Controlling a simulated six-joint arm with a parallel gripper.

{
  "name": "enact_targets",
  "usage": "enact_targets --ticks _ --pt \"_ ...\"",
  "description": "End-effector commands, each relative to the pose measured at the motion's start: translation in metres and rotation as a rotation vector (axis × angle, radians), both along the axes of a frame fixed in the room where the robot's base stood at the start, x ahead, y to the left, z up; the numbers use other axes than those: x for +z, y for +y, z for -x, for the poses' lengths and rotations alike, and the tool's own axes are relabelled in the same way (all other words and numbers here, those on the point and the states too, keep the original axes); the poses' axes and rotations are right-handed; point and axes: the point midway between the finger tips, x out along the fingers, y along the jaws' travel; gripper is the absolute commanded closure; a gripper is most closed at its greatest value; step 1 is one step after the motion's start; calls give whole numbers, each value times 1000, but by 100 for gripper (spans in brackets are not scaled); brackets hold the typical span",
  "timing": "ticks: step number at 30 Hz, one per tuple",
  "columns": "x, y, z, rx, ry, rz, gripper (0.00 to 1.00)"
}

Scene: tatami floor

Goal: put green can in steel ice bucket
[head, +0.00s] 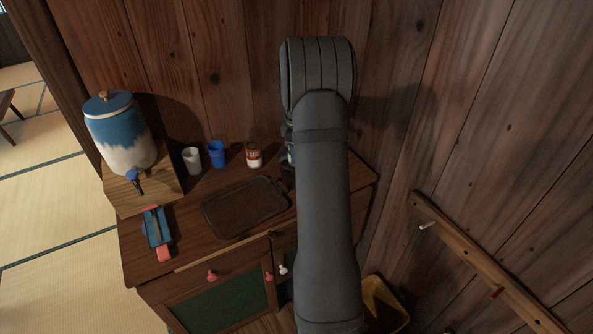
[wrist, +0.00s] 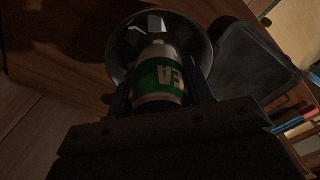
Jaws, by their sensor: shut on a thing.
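The green can (wrist: 158,78), with a white band and pale lettering, is between the fingers of my gripper (wrist: 160,90) in the wrist view. My gripper is shut on it. The steel ice bucket (wrist: 207,57) is just beyond the can, its round mouth facing the camera. Pale blocky shapes show inside it. The far end of the can overlaps the bucket's mouth; I cannot tell whether it is above the rim or inside. In the head view my arm hides the gripper, the can and most or all of the bucket.
A dark tray (head: 245,207) lies on the wooden cabinet (head: 190,240). Behind it stand a white cup (head: 192,160), a blue cup (head: 217,154) and a brown-and-white jar (head: 254,155). A blue-and-white dispenser (head: 118,130) is at left. Wooden walls close the back and right.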

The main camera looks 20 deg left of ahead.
Motion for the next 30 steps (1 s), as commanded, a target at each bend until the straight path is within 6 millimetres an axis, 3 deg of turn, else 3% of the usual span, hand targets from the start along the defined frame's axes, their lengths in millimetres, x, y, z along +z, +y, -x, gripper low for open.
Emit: enact_targets --ticks 3,8,15,27,28,30 --pt "-19 0 0 0 0 0 81" --pt "-31 0 0 -1 0 0 81" --pt "-62 0 0 -1 1 0 81" --pt "-68 0 -1 -1 -1 -1 81" --pt "-68 0 -1 -1 -1 -1 47" --pt "-68 0 -1 -1 -1 -1 44"
